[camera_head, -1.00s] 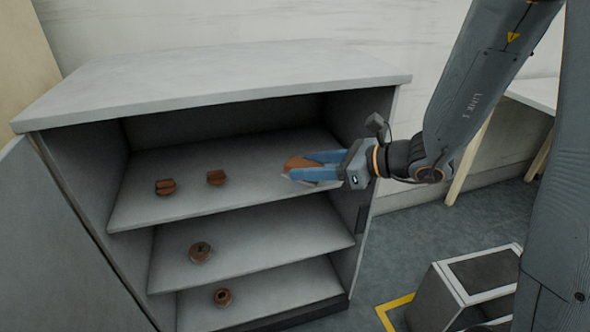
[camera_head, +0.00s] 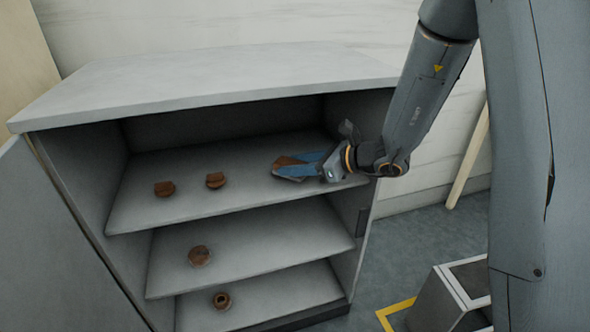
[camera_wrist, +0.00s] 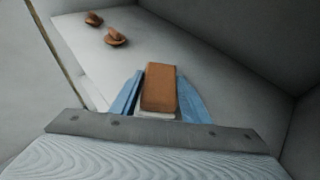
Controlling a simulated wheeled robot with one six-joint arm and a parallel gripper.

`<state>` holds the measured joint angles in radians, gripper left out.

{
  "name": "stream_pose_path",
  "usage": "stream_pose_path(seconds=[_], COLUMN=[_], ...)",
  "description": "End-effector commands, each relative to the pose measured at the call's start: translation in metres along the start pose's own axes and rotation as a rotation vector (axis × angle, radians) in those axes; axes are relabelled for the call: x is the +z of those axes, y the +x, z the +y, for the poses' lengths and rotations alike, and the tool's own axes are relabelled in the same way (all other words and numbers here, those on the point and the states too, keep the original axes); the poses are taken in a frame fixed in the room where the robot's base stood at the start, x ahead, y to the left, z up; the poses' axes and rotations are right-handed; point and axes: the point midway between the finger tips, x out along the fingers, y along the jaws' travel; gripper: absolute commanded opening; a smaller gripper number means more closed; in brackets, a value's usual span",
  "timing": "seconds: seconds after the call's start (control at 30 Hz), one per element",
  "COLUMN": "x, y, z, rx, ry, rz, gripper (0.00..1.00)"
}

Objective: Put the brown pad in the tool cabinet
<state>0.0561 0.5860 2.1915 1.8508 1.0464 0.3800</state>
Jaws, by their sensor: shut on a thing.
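The brown pad (camera_wrist: 161,88) is a brown block with a pale underside, held between the blue fingers of my gripper (camera_wrist: 160,97) in the wrist view. In the head view my gripper (camera_head: 298,166) is shut on the brown pad (camera_head: 287,161). It is inside the open grey tool cabinet (camera_head: 215,92), low over the right part of the top shelf (camera_head: 235,192). I cannot tell whether the pad touches the shelf.
Two small brown pieces (camera_head: 164,188) (camera_head: 215,180) stand on the top shelf to the left. One brown round piece (camera_head: 199,255) is on the middle shelf and another (camera_head: 222,300) on the bottom shelf. The cabinet door (camera_head: 58,250) stands open at left. A grey box (camera_head: 450,300) is on the floor at right.

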Motion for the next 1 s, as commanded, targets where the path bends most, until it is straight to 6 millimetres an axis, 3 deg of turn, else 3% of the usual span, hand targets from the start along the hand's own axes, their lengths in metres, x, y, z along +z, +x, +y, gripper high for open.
stream_pose_path(seconds=[0.1, 0.47, 0.5, 0.6, 1.0], x=[-0.0127, -0.0156, -0.0163, -0.0156, -0.0117], y=[0.0078, 0.0095, 0.0097, 0.0094, 0.0058], z=[-0.0025, -0.0032, -0.0031, -0.003, -0.0032], rx=[0.0, -0.001, -0.001, -0.001, -0.002], ry=[0.0, 0.0, 0.0, 0.0, -0.001], rz=[0.0, 0.0, 0.0, 0.0, 0.0], gripper=[0.16, 0.16, 0.44, 0.61, 0.61])
